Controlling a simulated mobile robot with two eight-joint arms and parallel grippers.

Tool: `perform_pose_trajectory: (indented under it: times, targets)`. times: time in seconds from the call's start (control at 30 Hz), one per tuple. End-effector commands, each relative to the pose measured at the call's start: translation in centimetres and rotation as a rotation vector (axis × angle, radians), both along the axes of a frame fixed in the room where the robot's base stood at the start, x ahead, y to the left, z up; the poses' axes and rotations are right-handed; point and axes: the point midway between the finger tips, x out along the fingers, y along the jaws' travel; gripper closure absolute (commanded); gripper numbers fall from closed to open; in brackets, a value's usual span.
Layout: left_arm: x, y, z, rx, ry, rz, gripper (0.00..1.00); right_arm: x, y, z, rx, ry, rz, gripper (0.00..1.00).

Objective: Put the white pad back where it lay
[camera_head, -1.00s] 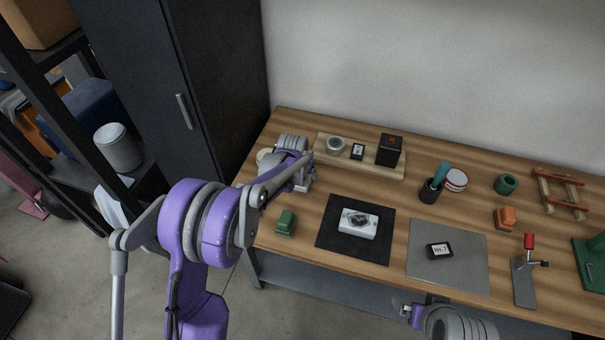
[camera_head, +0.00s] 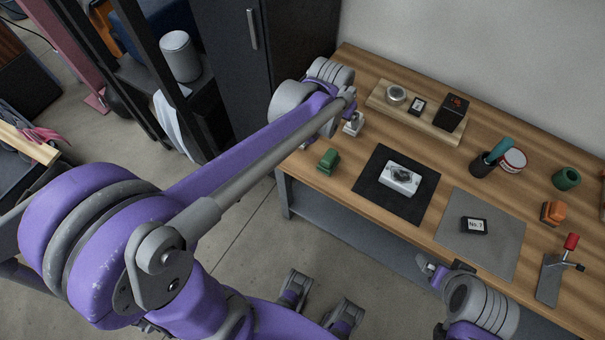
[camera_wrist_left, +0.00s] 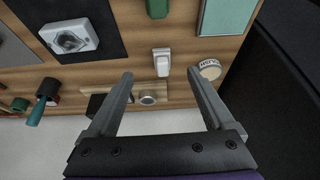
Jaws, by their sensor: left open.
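A white pad-like block (camera_head: 400,178) with a dark round piece on top lies on the black mat (camera_head: 372,178); it also shows in the left wrist view (camera_wrist_left: 69,38). A smaller white piece (camera_wrist_left: 162,60) lies on the wood, and in the head view it shows (camera_head: 353,123) beside my left wrist. I cannot tell for sure which is the white pad. My left gripper (camera_wrist_left: 161,73) is open and empty, its fingertips either side of the smaller white piece in the picture, apart from it. My right gripper (camera_head: 433,271) is at the table's front edge; its jaws are unclear.
A green block (camera_head: 328,160) lies near the left edge. A wooden board (camera_head: 427,125) with a tin, a tag and a black box is at the back. A grey mat (camera_head: 490,249) holds a labelled black tag (camera_head: 474,225).

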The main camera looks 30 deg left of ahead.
Motion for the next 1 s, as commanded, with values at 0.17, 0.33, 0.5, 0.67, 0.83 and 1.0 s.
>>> perform_pose_trajectory:
  times: [0.17, 0.33, 0.5, 0.67, 0.83, 1.0]
  targets:
    - [-9.3, 0.1, 0.7, 0.000, -0.015, 0.009, 0.13, 0.0, 0.0, 0.0, 0.000, 0.000, 0.000, 0.00]
    - [-16.6, 0.1, -0.7, -0.001, -0.027, 0.016, 0.13, 0.0, 0.0, 0.0, 0.000, 0.000, 0.000, 0.00]
    - [-20.8, 0.1, -2.4, -0.001, -0.035, 0.021, 0.13, 0.0, 0.0, 0.0, 0.000, 0.000, 0.000, 0.00]
    - [-22.1, 0.2, -3.1, -0.001, -0.038, 0.023, 0.13, 0.0, 0.0, 0.0, 0.000, 0.000, 0.000, 0.00]
    - [-22.1, 0.2, -3.1, -0.001, -0.039, 0.023, 0.13, 0.0, 0.0, 0.0, 0.000, 0.000, 0.000, 0.00]
    - [-22.1, 0.1, -3.1, -0.002, -0.038, 0.022, 0.13, 0.0, 0.0, 0.0, 0.000, 0.000, 0.000, 0.00]
